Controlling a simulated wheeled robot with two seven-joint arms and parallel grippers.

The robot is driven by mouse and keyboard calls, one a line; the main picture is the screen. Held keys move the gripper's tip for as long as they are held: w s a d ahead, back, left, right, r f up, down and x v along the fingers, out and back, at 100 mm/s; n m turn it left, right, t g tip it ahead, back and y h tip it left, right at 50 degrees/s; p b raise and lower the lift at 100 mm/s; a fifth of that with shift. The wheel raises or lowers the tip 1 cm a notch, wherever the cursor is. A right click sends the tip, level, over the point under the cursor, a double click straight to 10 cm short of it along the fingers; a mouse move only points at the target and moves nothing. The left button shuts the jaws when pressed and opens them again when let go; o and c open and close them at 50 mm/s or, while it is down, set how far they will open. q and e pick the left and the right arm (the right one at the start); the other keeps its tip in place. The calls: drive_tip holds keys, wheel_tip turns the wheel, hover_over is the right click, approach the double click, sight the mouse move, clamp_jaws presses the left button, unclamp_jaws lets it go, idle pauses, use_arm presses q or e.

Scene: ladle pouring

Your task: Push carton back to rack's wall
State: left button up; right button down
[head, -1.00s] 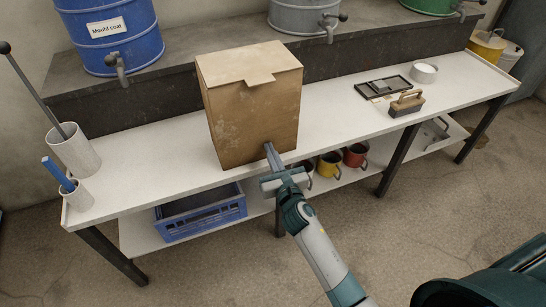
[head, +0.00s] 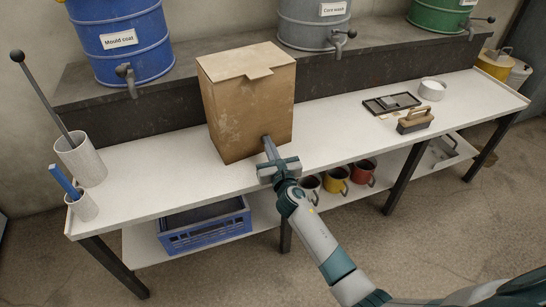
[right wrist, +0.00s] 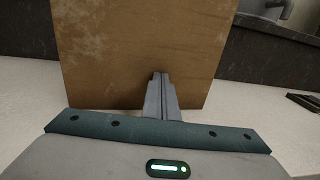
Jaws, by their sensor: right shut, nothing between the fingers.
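A brown cardboard carton (head: 243,112) stands upright on the white bench (head: 330,135), in front of the dark raised ledge wall (head: 180,140) at the back. My right gripper (head: 267,141) is shut and empty, with its fingertips at the lower front face of the carton. In the right wrist view the carton (right wrist: 138,50) fills the upper middle and the shut fingers (right wrist: 161,82) meet or nearly meet its front. Any gap between the carton's back and the wall is hidden. My left gripper is not in view.
Blue (head: 118,40), grey (head: 312,22) and green drums with taps stand on the ledge. A white pot (head: 80,160) with a long ladle is at the left. A brush (head: 414,121) and tray (head: 390,104) lie at the right. Mugs (head: 335,180) and a blue crate (head: 205,227) are below.

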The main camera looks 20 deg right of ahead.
sight(265, 133)
drive_tip(key=w+b, duration=0.1)
drive_tip(key=w, duration=0.4)
drive_tip(key=shift+w+d, duration=0.15)
drive_tip(key=shift+w, duration=0.1)
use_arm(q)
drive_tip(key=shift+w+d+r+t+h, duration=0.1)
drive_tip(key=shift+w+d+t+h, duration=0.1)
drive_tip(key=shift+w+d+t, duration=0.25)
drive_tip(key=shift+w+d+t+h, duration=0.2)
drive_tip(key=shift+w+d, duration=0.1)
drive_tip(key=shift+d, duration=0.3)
use_arm(e)
drive_tip(key=shift+r, duration=0.1)
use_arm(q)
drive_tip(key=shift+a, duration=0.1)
use_arm(e)
drive_tip(key=shift+d, duration=0.1)
